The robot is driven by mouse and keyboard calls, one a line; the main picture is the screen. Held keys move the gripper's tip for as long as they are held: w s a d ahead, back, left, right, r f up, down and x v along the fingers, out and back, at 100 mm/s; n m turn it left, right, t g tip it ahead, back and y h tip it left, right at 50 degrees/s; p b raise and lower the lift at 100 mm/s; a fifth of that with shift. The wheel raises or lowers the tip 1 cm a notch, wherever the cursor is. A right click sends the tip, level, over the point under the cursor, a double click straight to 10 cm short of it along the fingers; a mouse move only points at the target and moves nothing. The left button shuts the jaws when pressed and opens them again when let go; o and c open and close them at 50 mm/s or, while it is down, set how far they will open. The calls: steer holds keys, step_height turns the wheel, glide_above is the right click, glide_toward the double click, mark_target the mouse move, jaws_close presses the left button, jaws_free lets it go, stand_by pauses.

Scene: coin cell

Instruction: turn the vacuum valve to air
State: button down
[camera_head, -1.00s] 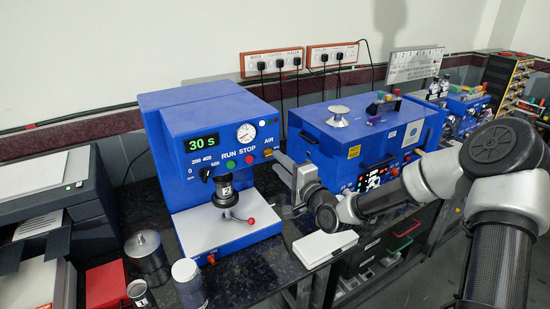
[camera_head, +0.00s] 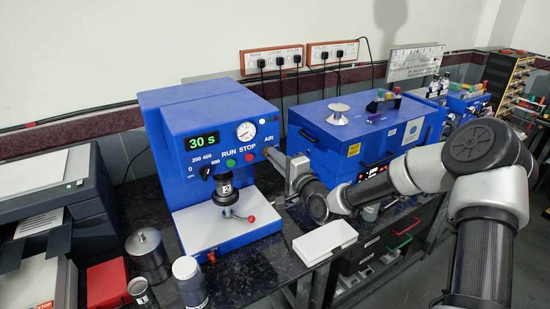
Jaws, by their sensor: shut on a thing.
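The blue coater (camera_head: 205,125) stands on the dark bench with its green "30 S" display. The vacuum valve sits at the right edge of its front panel, just below the "AIR" label (camera_head: 268,140). My gripper (camera_head: 272,154) reaches in from the right with its fingertips at that valve, shut on it. The fingers hide most of the valve, so I cannot tell which way its lever points. A round pressure gauge (camera_head: 246,131) is left of the label.
A white box (camera_head: 325,240) lies on the bench below my arm. A second blue machine (camera_head: 345,143) stands close behind my arm.

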steer(key=shift+f+n+b, duration=0.15)
steer(key=shift+n+b, duration=0.15)
steer(key=shift+b, duration=0.05)
steer(key=n+b, duration=1.7)
steer(key=b, duration=0.2)
steer(key=shift+n, duration=0.3)
steer(key=c, duration=1.8)
jaws_free()
steer(key=shift+c, duration=0.2)
